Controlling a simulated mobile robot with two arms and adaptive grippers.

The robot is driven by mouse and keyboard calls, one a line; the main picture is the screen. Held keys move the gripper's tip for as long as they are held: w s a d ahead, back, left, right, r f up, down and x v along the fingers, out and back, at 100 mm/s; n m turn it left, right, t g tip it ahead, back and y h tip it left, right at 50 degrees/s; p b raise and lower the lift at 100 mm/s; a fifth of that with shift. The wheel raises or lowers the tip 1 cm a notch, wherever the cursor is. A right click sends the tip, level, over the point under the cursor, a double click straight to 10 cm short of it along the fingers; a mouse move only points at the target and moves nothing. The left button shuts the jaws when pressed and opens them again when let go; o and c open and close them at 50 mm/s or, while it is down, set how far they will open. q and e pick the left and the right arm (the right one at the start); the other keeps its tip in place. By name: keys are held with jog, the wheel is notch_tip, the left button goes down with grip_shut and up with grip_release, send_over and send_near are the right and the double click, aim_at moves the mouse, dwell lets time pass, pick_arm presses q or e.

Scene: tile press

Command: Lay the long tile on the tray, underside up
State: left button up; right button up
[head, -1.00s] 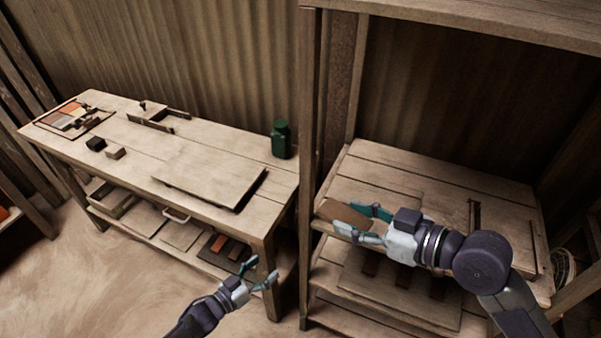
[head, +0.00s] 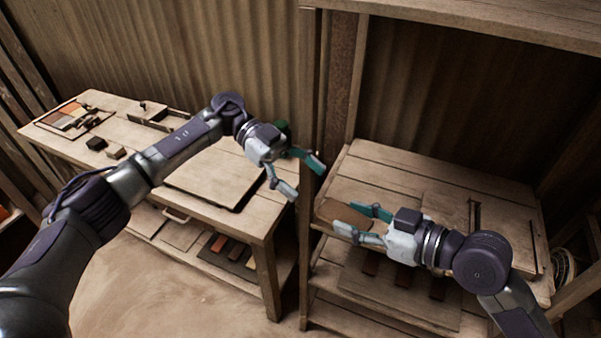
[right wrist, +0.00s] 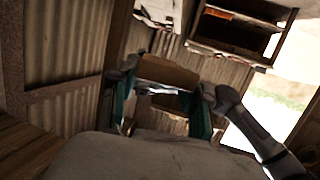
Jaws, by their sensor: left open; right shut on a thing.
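The brown tile (head: 338,211) is in the fingers of my right gripper (head: 352,218), above the front left part of the right-hand shelf. It also shows in the right wrist view (right wrist: 168,72), spanning between the fingers. I cannot tell which of its faces is the underside. My left gripper (head: 306,180) is open and empty, left of the tile and near the shelf's upright post. A flat pale board (head: 212,178) with a dark edge lies on the bench; I cannot tell whether it is the tray.
The wooden bench (head: 262,210) stands at left, with a palette of coloured pieces (head: 66,117) and small blocks (head: 96,143). A dark tray with several tiles (head: 238,252) lies on its lower shelf. The shelf post (head: 310,110) stands between bench and shelf (head: 375,160).

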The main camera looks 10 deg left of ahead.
aim_at(333, 206)
pick_arm(q)
jog(key=shift+y, duration=0.5)
jog(key=x, duration=0.6)
jog(key=shift+s+d+r, duration=0.1)
jog(key=shift+s+d, duration=0.2)
jog(key=shift+d, duration=0.1)
jog(key=shift+c, duration=0.3)
jog(key=c, duration=1.1)
jog(key=shift+c, duration=1.3)
pick_arm(e)
jog(key=o, duration=1.1)
jog(key=shift+c, duration=0.2)
jog(key=shift+o, duration=1.1)
jog(key=shift+d, duration=0.1)
